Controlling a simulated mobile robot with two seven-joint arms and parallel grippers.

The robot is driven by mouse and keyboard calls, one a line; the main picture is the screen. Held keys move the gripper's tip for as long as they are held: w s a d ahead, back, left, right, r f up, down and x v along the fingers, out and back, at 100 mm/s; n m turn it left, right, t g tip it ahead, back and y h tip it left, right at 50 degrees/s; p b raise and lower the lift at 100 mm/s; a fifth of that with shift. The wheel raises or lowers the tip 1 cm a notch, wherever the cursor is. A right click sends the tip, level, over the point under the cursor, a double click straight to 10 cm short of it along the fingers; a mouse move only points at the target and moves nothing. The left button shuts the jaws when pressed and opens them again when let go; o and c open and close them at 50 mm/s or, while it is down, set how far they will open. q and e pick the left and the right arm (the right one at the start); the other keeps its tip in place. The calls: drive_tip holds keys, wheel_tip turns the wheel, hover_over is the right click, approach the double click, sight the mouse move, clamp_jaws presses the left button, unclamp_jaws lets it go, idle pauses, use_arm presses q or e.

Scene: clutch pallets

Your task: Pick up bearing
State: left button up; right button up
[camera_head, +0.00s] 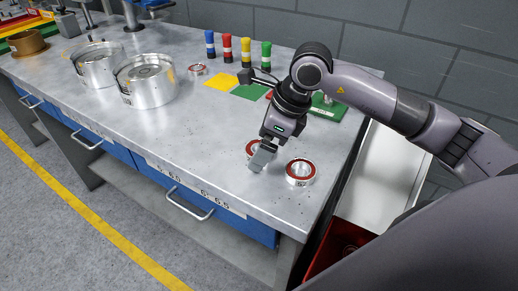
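A ring-shaped bearing (300,172), silver with a red inner ring, lies flat near the right front corner of the workbench. A second red-and-silver bearing (250,147) lies just left of it, partly hidden by my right gripper. A third, smaller-looking bearing (197,69) lies farther back. My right gripper (262,158) points down over the bench, in front of the second bearing and left of the first. Whether its fingers touch the second bearing, or are open or shut, cannot be made out. My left gripper is out of view.
The metal workbench (180,130) has two large silver drums (145,82) (98,66) at the left. Several coloured bottles (227,47) stand at the back near yellow and green squares (221,82). A red bin (340,246) is below the right edge. The bench's front middle is clear.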

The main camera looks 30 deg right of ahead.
drive_tip(key=c, duration=1.3)
drive_tip(key=shift+r, duration=0.2)
